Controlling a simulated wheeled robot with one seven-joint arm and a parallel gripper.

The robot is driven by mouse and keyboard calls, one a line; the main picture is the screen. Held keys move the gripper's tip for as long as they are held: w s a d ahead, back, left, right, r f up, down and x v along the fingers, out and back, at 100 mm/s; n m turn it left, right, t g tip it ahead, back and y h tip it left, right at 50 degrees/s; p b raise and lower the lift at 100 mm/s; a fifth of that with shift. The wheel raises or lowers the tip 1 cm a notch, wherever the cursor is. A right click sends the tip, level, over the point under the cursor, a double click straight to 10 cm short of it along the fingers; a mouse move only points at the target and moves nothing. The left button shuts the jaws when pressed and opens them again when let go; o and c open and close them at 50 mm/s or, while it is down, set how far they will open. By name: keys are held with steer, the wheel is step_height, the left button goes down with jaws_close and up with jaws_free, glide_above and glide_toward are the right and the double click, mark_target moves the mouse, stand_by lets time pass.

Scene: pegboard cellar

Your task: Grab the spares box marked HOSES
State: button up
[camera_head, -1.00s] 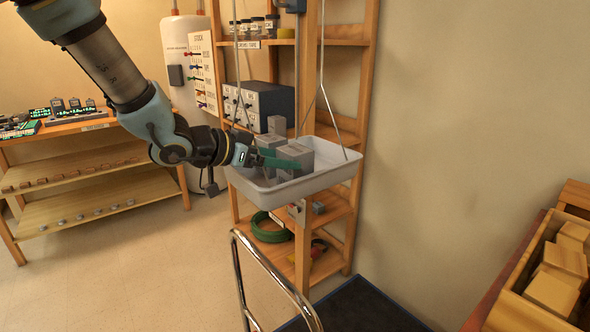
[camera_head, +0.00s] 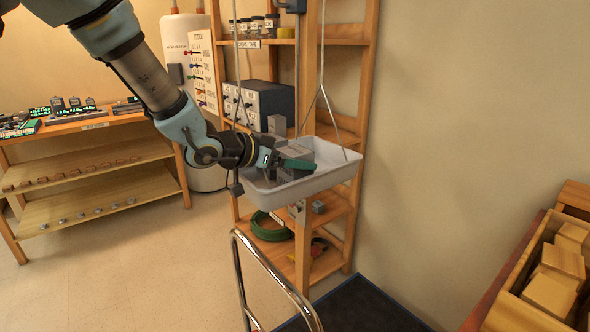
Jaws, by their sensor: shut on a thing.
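A light grey tray (camera_head: 335,172) hangs on thin rods in front of a wooden shelf unit. Grey boxes stand in it, and I cannot read any mark on them, so I cannot tell which is HOSES. My gripper (camera_head: 293,163), with teal fingers, reaches into the tray from the left. It is shut on a grey box (camera_head: 296,151) in the tray's middle. The fingers cover part of this box. Another grey box (camera_head: 277,124) shows behind it. The wrist hides the left part of the tray.
The shelf unit (camera_head: 368,80) holds jars, a dark drawer cabinet (camera_head: 262,103) and a green hose coil (camera_head: 270,228). A chrome rail (camera_head: 240,270) stands in front. A wooden crate of blocks (camera_head: 508,312) is at right. Open floor lies at left.

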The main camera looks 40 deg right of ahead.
steer(key=c, duration=0.5)
